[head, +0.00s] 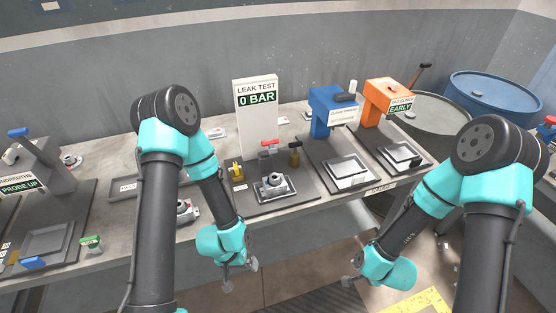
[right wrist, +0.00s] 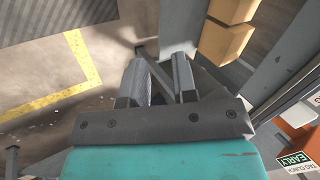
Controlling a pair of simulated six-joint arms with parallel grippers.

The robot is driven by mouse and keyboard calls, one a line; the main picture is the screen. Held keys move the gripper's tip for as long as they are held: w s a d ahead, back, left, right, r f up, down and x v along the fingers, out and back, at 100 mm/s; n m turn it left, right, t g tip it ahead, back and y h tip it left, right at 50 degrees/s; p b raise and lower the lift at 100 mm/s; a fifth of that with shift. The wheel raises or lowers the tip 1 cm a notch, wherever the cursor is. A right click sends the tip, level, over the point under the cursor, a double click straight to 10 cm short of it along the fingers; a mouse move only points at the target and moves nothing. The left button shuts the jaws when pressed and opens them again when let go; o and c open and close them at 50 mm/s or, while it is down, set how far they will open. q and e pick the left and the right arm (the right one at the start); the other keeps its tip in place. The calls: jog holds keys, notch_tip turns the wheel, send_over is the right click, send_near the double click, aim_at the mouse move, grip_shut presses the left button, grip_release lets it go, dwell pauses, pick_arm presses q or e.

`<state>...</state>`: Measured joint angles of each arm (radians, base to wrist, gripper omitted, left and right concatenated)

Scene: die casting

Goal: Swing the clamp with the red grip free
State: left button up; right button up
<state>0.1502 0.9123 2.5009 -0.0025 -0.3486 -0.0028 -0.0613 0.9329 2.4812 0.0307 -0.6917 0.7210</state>
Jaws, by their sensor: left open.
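The clamp with the red grip (head: 268,143) stands on the leak test station, in front of the white sign reading "0 BAR" (head: 256,98). A grey metal casting (head: 274,187) sits on the station's dark plate just in front of the clamp. My left gripper (head: 240,277) is open and empty, in front of the bench and below its front edge, well apart from the clamp. My right gripper (head: 354,281) hangs over the floor to the right. The right wrist view shows its two fingers (right wrist: 158,80) apart with nothing clearly held.
A grey fixture (head: 42,165) stands at far left. Drums (head: 498,93) stand at the right.

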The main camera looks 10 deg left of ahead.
jog(key=w+a+r+m+t, duration=0.1)
jog(key=w+a+r+m, duration=0.1)
jog(key=a, duration=0.1)
jog(key=w+a+r+m+t, duration=0.1)
jog(key=a+m, duration=0.1)
jog(key=shift+w+a+r+t+y, duration=0.1)
jog(key=shift+w+r+t+y, duration=0.1)
jog(key=shift+w+t+y, duration=0.15)
grip_shut()
jog(key=a+r+m+t+y, duration=0.5)
jog(key=a+r+m+t, duration=0.3)
jog(key=a+r+m, duration=0.8)
jog(key=a+r, duration=0.2)
jog(key=a, duration=0.1)
jog(key=shift+w+a+m+y, duration=0.3)
jog(key=shift+w+y, duration=0.05)
jog(key=shift+w, duration=0.05)
